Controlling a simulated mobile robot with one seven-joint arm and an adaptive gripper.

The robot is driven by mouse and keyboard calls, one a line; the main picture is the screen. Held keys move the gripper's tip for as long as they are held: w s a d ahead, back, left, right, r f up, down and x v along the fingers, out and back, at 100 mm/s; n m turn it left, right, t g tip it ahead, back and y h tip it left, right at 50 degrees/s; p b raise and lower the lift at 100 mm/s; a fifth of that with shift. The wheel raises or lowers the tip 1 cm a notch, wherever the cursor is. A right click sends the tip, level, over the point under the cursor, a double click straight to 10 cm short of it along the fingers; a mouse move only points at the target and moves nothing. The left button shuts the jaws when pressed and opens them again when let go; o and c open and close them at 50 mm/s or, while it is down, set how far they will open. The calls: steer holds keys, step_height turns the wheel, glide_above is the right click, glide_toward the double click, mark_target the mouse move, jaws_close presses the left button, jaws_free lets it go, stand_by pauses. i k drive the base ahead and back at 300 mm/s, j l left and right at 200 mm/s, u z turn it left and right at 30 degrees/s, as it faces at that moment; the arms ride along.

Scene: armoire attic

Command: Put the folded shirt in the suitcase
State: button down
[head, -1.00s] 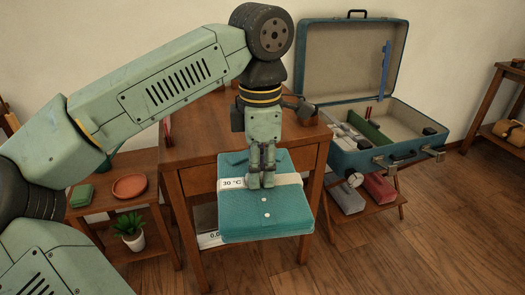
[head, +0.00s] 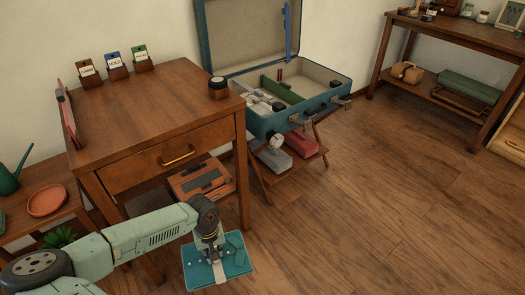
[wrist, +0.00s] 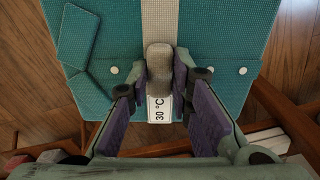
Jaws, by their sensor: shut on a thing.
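The folded shirt (head: 237,263) is a flat teal bundle with a pale band and a "30 °C" label. My gripper (head: 214,252) is shut on it and holds it flat, low in front of the table. In the wrist view the shirt (wrist: 226,45) fills the top, with the gripper (wrist: 166,75) pinched at the band by the label. The teal suitcase (head: 268,126) stands open on a wooden stand to the upper right, apart from the shirt. A green divider splits it; small items lie on the left side, and the visible part of the right side looks bare.
A wooden table (head: 160,100) with a drawer stands between the arm and the wall, with a dark round jar (head: 218,88) near its right corner. Grey and red bundles lie on the shelf below the suitcase. The floor (head: 370,200) to the right is clear.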

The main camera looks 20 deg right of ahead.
mark_target(302, 91)
steer(key=i+l+z, duration=0.1)
steer(key=z, duration=0.75)
steer(key=i+z, duration=0.8)
steer(key=z, duration=0.15)
steer(key=i+z, duration=0.3)
steer(key=i, duration=0.25)
steer(key=i+z, duration=0.3)
steer(key=i, duration=0.25)
steer(key=i+z, duration=0.35)
steer(key=i, duration=0.15)
steer(key=i+j+z, duration=0.15)
steer(key=i+z, duration=0.2)
steer(key=i+l+z, duration=0.1)
steer(key=i+z, duration=0.85)
steer(key=i+u, duration=0.15)
steer(key=u, duration=3.1)
